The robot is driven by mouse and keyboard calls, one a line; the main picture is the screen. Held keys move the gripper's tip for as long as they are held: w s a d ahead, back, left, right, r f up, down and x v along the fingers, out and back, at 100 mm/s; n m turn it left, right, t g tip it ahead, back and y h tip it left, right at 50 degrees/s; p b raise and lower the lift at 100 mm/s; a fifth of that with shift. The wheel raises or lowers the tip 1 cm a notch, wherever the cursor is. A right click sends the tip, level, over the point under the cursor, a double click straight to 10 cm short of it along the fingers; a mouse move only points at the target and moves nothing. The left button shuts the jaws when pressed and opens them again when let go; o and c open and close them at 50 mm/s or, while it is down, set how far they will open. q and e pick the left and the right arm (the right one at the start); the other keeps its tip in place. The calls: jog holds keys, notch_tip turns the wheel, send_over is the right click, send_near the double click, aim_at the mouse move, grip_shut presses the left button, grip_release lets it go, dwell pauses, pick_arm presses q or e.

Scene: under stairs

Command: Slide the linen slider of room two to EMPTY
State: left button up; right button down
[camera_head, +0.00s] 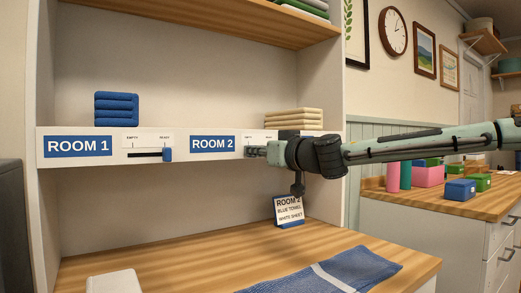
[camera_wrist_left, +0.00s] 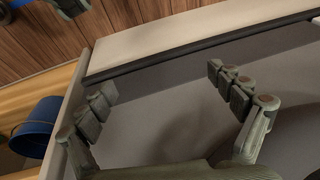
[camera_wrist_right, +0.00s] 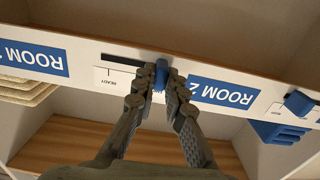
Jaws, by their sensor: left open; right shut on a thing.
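The room two slider is a blue knob (camera_wrist_right: 161,74) on a dark slot in the white shelf front, beside the ROOM 2 sign (camera_head: 212,144). My right gripper (camera_head: 252,152) is shut on this knob, one finger on each side, in the right wrist view (camera_wrist_right: 160,88). That view is upside down. The slot (camera_wrist_right: 122,60) runs from the knob toward the READY label (camera_wrist_right: 102,82), so the knob sits at the end away from READY. The gripper hides the knob in the head view. My left gripper (camera_wrist_left: 168,95) is open and empty, seen only in the left wrist view.
The room one slider (camera_head: 168,154) stands at READY. Blue towels (camera_head: 116,108) and beige linen (camera_head: 293,118) lie on the shelf. A ROOM 2 card (camera_head: 289,210) stands on the wooden counter (camera_head: 150,265). A blue bin (camera_wrist_left: 37,125) is near my left gripper.

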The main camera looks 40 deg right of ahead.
jog(key=c, duration=1.6)
grip_release()
jog(key=shift+a, duration=0.25)
jog(key=shift+o, duration=0.2)
jog(key=shift+s, duration=0.1)
jog(key=s+a, duration=0.1)
jog(key=s, duration=1)
jog(key=shift+s, duration=0.4)
jog(key=shift+a, duration=0.1)
